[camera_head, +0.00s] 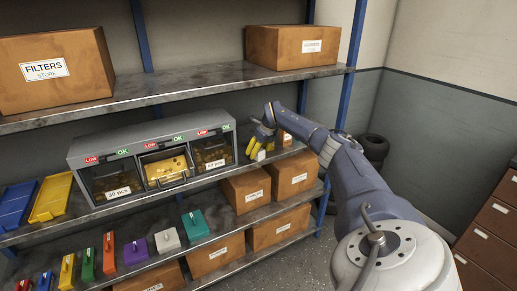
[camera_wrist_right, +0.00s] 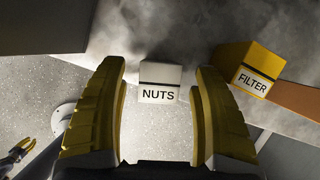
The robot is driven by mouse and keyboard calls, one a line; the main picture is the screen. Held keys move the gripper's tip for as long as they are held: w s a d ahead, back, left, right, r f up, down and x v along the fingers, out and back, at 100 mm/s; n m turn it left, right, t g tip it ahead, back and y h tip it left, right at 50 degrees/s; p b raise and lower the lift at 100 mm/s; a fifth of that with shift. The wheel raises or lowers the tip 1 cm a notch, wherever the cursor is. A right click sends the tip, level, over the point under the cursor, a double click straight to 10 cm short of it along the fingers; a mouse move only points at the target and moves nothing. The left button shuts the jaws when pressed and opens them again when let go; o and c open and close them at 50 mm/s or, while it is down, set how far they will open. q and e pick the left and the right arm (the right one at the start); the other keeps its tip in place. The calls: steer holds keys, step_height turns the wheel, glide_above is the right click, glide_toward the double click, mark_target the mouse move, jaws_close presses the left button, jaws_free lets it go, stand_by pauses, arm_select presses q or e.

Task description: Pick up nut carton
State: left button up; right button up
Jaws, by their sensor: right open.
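The nut carton (camera_wrist_right: 160,78) is a small white box with a dark stripe and the word NUTS, at the edge of the grey metal shelf. In the right wrist view it shows between the fingers of my right gripper (camera_wrist_right: 160,75), with a gap on each side. The gripper is open and holds nothing. In the head view my right gripper (camera_head: 257,143) is at the right end of the middle shelf, and a small white patch just below its fingers (camera_head: 260,155) looks like the carton. My left gripper (camera_wrist_right: 20,152) seems to show small at the lower left of the wrist view, its opening unclear.
A yellow FILTER carton (camera_wrist_right: 249,70) stands close to the right of the nut carton, beside an orange-brown box (camera_wrist_right: 294,101). In the head view a grey bin unit (camera_head: 150,140) stands to the left. The upper shelf (camera_head: 190,84) runs above the gripper.

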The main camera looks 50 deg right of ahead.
steer(key=c, duration=1.5)
steer(key=shift+o, duration=0.2)
steer(key=shift+r, duration=0.2)
